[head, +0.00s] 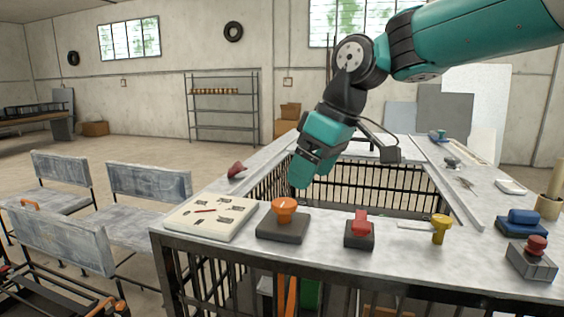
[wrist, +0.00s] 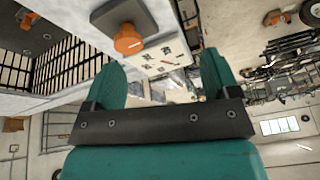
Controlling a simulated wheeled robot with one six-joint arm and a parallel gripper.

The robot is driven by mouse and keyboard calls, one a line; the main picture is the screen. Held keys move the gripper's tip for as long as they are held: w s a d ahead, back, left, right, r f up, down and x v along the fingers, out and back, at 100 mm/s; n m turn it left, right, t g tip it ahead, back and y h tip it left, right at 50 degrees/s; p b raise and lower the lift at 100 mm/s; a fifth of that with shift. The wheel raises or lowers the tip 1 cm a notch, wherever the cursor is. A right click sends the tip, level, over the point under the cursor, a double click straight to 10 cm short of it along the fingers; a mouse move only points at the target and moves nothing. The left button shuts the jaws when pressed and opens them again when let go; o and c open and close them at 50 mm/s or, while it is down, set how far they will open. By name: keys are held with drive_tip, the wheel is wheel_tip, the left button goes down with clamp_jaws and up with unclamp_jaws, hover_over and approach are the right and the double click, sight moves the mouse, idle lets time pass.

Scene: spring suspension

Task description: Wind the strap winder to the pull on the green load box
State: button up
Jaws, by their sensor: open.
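An orange knob (head: 285,210) on a dark square base (head: 282,229) stands on the front of the bench; whether it is the strap winder I cannot tell for sure. In the wrist view the knob (wrist: 128,40) shows a pale line on its face, beyond and between my fingers. A green box (head: 309,295), perhaps the load box, is partly seen below the bench, mostly hidden by the front edge and bars; any pull marking on it is not visible. My gripper (head: 300,178) is open and empty, above and just behind the knob, apart from it; its teal fingers (wrist: 160,80) are spread.
A pale board with markings (head: 205,214) lies left of the knob. To the right stand a red-topped block (head: 360,228), a yellow knob (head: 440,228), a blue-topped block (head: 523,222) and a red-knobbed grey box (head: 534,257). Behind the knob is a barred opening. Chairs stand left.

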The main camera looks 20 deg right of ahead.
drive_tip(key=w+d+r+p, duration=0.2)
drive_tip(key=w+d+r, duration=0.15)
drive_tip(key=r, duration=0.25)
drive_tip(key=p, duration=0.3)
approach(286, 203)
drive_tip(key=shift+t+h, duration=0.4)
drive_tip(key=x, duration=0.9)
drive_tip(key=shift+s+a, duration=0.25)
drive_tip(key=shift+a, duration=0.05)
drive_tip(key=shift+r, duration=0.1)
drive_tip(key=c, duration=0.9)
